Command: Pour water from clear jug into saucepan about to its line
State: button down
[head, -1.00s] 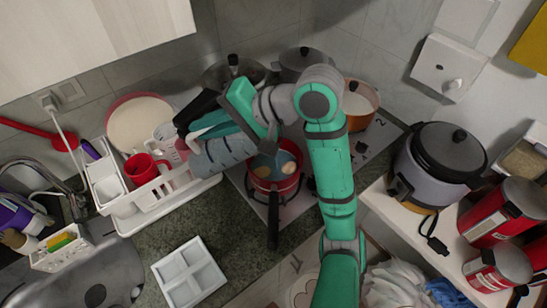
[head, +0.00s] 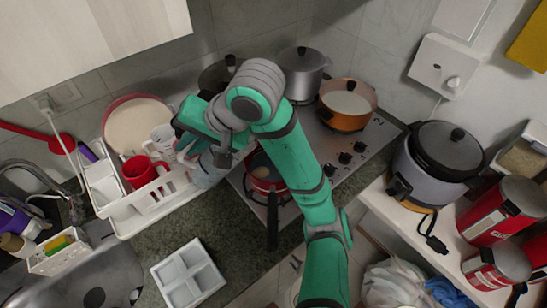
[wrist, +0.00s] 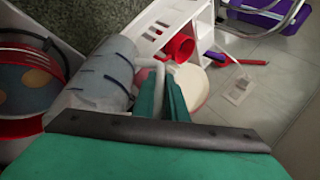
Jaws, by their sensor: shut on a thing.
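The clear jug (wrist: 100,75) has dark bands and looks greyish in the wrist view. My gripper (wrist: 163,90) is shut on the jug's pale handle. In the head view the jug (head: 207,173) is mostly hidden under my gripper (head: 188,142), between the dish rack and the saucepan. I cannot tell its exact tilt. The red saucepan (head: 262,180) sits on the near left of the hob, its dark handle toward me, partly covered by my arm. Its inside (wrist: 28,85) shows at the left of the wrist view, bluish with round pale and reddish shapes. The water level is unclear.
The white dish rack (head: 125,222) with a red mug (head: 140,170) and white mug stands close left of the jug. An orange pot (head: 347,118) and a steel pot (head: 302,80) stand behind on the hob. A white divided tray (head: 190,280) lies on the counter.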

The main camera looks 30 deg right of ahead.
aim_at(179, 159)
jog(key=shift+a+f+h, duration=0.15)
jog(key=shift+a+f, duration=0.05)
jog(key=shift+f, duration=0.45)
jog(key=shift+a+f+h, duration=0.15)
jog(key=shift+f, duration=0.5)
jog(key=shift+w+a+f+n+g+h+b, duration=0.25)
jog(key=shift+w+a+f+g+h+b, duration=0.15)
jog(key=shift+a+h, duration=0.3)
jog(key=shift+w+a+f+n+g+h+b, duration=0.15)
jog(key=shift+w+a+f+n+g+h, duration=0.15)
jog(key=shift+a+f+h, duration=0.3)
jog(key=shift+w+a+f+n+g+h+b, duration=0.15)
jog(key=shift+a+g+h+b, duration=0.3)
jog(key=shift+h, duration=0.45)
jog(key=shift+w+a+f+n+g+h+b, duration=0.1)
jog(key=shift+a+f+n+g+h+b, duration=0.3)
jog(key=shift+h, duration=0.5)
jog(key=shift+a+r, duration=0.1)
jog(key=shift+r, duration=2.65)
jog(key=shift+a+f, duration=0.1)
jog(key=shift+a, duration=0.05)
